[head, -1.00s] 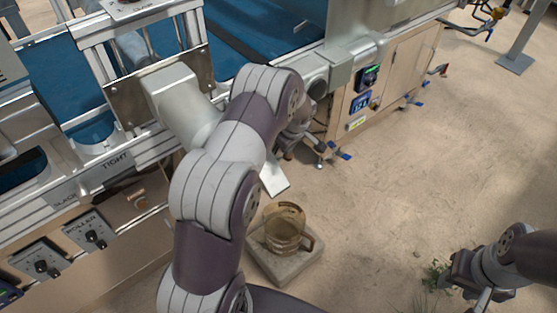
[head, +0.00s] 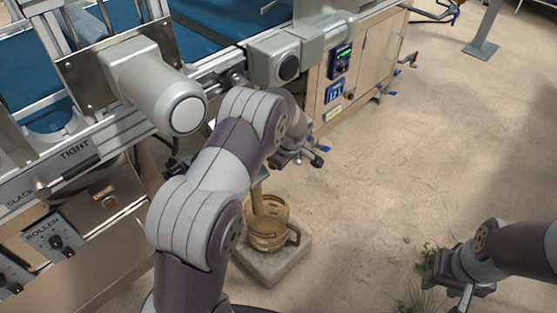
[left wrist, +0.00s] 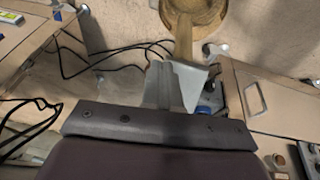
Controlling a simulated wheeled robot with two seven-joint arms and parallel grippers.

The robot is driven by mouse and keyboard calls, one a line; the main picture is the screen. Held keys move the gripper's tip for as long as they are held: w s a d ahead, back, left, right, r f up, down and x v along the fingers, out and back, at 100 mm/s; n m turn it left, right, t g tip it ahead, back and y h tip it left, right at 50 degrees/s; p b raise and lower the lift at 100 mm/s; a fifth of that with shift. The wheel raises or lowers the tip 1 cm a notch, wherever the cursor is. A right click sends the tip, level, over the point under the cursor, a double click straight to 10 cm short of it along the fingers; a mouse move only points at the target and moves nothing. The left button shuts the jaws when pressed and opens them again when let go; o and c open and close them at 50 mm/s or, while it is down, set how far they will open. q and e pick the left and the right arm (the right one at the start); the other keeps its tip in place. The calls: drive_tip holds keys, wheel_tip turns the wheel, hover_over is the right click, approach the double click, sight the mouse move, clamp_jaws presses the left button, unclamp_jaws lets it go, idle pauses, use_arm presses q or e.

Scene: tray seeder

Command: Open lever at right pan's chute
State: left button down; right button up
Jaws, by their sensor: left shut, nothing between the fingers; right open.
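A light grey metal chute (left wrist: 188,82) shows in the left wrist view, with a brown stream (left wrist: 183,38) running from it into the jug (left wrist: 212,12). In the head view the stream (head: 257,195) drops into the glass jug (head: 285,238), which stands on a stone slab (head: 262,272). My left arm hides most of the chute there. My left gripper (left wrist: 155,88) is shut and empty, close beside the chute; whether it touches is unclear. I cannot make out the chute's lever. My right gripper (head: 462,296) is open and empty at lower right, far from the chute.
The seeder, with blue belts (head: 208,42), a motor housing (head: 165,90) and a roller control panel (head: 55,240), fills the left side. Dark cables (left wrist: 95,60) lie near the chute.

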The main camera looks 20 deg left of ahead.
use_arm(q)
drive_tip(key=shift+d+f, duration=0.1)
drive_tip(key=shift+f, duration=0.4)
use_arm(e)
drive_tip(key=shift+f, duration=0.45)
use_arm(q)
drive_tip(key=shift+b, duration=0.3)
